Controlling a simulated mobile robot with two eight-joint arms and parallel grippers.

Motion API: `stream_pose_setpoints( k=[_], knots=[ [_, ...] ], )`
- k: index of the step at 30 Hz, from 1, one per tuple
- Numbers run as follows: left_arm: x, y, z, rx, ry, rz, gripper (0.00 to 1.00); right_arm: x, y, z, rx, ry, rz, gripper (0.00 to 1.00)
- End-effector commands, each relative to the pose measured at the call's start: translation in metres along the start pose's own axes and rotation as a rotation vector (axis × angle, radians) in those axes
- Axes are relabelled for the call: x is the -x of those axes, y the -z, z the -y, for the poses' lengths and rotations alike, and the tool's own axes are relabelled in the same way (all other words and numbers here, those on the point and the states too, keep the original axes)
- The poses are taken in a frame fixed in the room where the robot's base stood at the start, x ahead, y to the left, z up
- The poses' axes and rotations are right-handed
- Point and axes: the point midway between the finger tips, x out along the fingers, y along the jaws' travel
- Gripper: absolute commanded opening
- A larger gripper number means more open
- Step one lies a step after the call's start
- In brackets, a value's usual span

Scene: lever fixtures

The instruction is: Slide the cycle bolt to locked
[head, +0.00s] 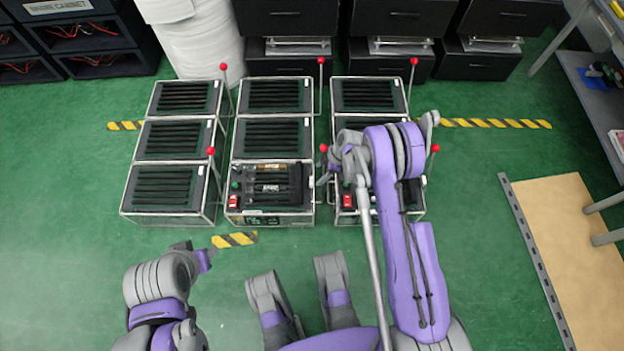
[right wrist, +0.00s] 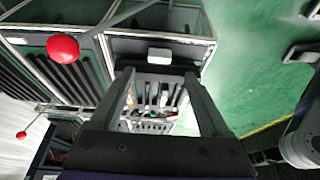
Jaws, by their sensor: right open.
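Lever fixtures stand in three columns in the head view. The front middle fixture (head: 269,219) shows dark cylinders and a red switch (head: 233,201). The front right fixture (head: 346,217) is partly hidden under my right arm. I cannot pick out the cycle bolt for certain. My right gripper (head: 354,166) is above the right column, mostly covered by its arm. In the right wrist view its fingers (right wrist: 158,74) are open and apart, with a white block (right wrist: 160,56) beyond the fingertips on a fixture. My left gripper (head: 193,252) is low on the left, away from the fixtures; its fingers are unclear.
Red-ball levers rise beside the fixtures; one red ball (right wrist: 62,47) is close on the left in the right wrist view. Dark cabinets (head: 290,18) and a white roll (head: 200,40) stand behind. Green floor (head: 480,170) is open to the right, before a tan board (head: 575,240).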

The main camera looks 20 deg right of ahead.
Motion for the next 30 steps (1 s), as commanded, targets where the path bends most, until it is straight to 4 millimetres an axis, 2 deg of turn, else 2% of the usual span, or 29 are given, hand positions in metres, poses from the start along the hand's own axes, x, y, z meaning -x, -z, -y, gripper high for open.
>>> stream_pose_setpoints(
  k=[1,3,10,15,23,24,26,30],
  knots=[
    [-0.004,-0.001,0.0,0.0,0.0,0.0,0.5,-0.013,0.0,0.0,0.002,0.001,0.0,0.8],
    [-0.007,-0.001,0.0,0.0,0.0,0.0,0.5,-0.027,0.0,-0.001,0.0,0.0,0.0,0.8],
    [-0.013,-0.002,0.0,0.0,0.0,-0.001,0.5,-0.061,0.0,-0.001,-0.001,-0.001,0.0,0.8],
    [-0.014,-0.003,0.0,0.0,0.0,-0.001,0.5,-0.072,0.0,-0.001,-0.002,-0.001,0.0,0.8],
    [-0.014,-0.003,0.0,0.0,0.0,-0.001,0.5,-0.074,0.0,-0.001,-0.002,-0.001,0.0,0.8],
    [-0.014,-0.003,0.0,0.0,0.0,-0.001,0.5,-0.074,0.0,-0.001,-0.002,-0.001,0.0,0.78],
    [-0.014,-0.003,0.0,0.0,0.0,-0.001,0.5,-0.074,0.0,-0.001,-0.002,-0.001,0.0,0.67],
    [-0.014,-0.003,0.0,0.0,0.0,-0.001,0.5,-0.073,0.0,-0.001,-0.002,-0.001,0.0,0.42]
  ],
)
